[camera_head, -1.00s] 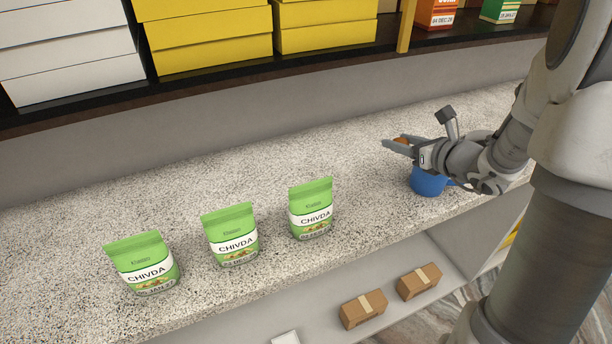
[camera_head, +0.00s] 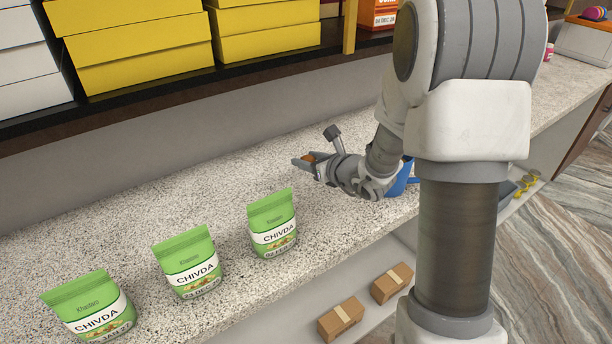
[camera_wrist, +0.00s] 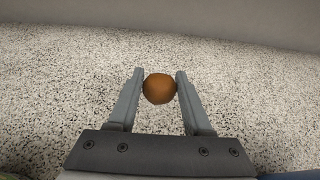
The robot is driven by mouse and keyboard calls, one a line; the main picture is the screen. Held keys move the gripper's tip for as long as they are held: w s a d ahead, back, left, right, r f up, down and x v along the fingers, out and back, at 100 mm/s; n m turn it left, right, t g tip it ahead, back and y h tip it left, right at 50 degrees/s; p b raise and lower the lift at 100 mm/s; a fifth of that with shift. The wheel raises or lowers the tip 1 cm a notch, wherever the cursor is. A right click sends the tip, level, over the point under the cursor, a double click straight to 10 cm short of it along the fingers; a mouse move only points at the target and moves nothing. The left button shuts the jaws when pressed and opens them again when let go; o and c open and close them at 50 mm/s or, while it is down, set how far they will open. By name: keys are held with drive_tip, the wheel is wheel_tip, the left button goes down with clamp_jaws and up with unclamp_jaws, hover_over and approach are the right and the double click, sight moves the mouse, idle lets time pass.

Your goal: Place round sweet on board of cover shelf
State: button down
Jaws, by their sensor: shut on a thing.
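The round sweet (camera_wrist: 159,88) is an orange-brown ball. It sits between the two fingertips of my gripper (camera_wrist: 160,87), which is shut on it, in the wrist view. In the head view my gripper (camera_head: 303,160) is held over the speckled counter (camera_head: 235,160), and a bit of the sweet (camera_head: 311,157) shows at the fingers.
Several green Chivda bags (camera_head: 187,263) stand on the counter in front of my gripper. A blue object (camera_head: 400,178) is partly hidden behind my arm. Brown cartons (camera_head: 341,319) lie on the lower shelf.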

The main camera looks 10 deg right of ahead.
sight(307, 181)
drive_tip(key=shift+a+f+b, duration=0.1)
drive_tip(key=shift+f+b, duration=0.3)
drive_tip(key=shift+f, duration=1.7)
drive_tip(key=shift+f, duration=0.2)
drive_tip(key=shift+c, duration=1.6)
unclamp_jaws()
drive_tip(key=shift+r, duration=0.1)
